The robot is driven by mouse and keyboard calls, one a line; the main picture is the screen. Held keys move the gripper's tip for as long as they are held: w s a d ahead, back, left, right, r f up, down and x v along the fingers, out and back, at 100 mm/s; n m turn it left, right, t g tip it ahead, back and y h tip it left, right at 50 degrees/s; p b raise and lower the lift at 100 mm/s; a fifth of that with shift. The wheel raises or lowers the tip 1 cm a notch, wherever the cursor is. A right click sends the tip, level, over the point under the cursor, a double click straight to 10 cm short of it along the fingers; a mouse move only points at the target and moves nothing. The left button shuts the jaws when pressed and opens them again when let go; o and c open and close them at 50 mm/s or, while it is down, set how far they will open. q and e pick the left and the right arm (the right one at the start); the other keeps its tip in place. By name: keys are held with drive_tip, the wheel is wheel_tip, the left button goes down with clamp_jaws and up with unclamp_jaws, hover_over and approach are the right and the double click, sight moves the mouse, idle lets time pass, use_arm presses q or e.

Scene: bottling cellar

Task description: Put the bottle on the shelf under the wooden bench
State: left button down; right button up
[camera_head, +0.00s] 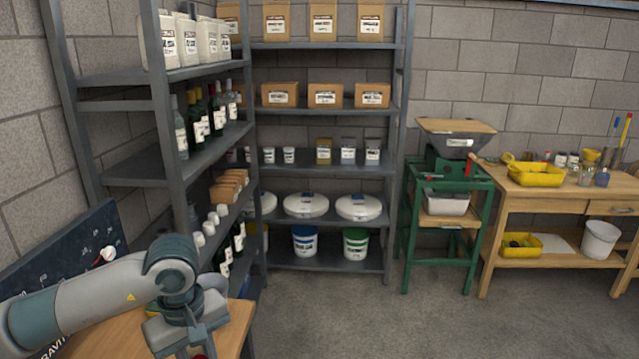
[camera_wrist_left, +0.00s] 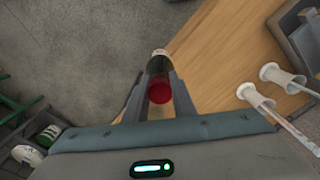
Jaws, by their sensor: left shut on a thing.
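A dark bottle with a red cap (camera_wrist_left: 158,92) is between the fingers of my left gripper (camera_wrist_left: 157,84), which is shut on it. The wrist view looks down along the bottle, whose far end overlaps the edge of a wooden top; I cannot tell if it touches. In the head view my left gripper (camera_head: 190,335) is at the bottom left over that wooden top (camera_head: 110,338), its fingers mostly hidden. The wooden bench (camera_head: 545,202) stands at the right by the wall. Its lower shelf (camera_head: 515,273) shows below. My right gripper is not in view.
The lower shelf holds a yellow bin (camera_head: 520,246) and a white bucket (camera_head: 600,240), with some bare board between and in front. A green stand (camera_head: 412,230) is left of the bench. Grey racks (camera_head: 395,130) fill the left and back. The floor (camera_head: 400,325) before the bench is clear.

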use_arm(q)
drive_tip(key=s+f+m+b, duration=0.1)
drive_tip(key=s+f+m, duration=0.1)
drive_tip(key=s+m, duration=0.3)
drive_tip(key=shift+s+d+f+m+b, duration=0.15)
drive_tip(key=shift+s+d+m+b, duration=0.2)
drive_tip(key=shift+m, duration=1.55)
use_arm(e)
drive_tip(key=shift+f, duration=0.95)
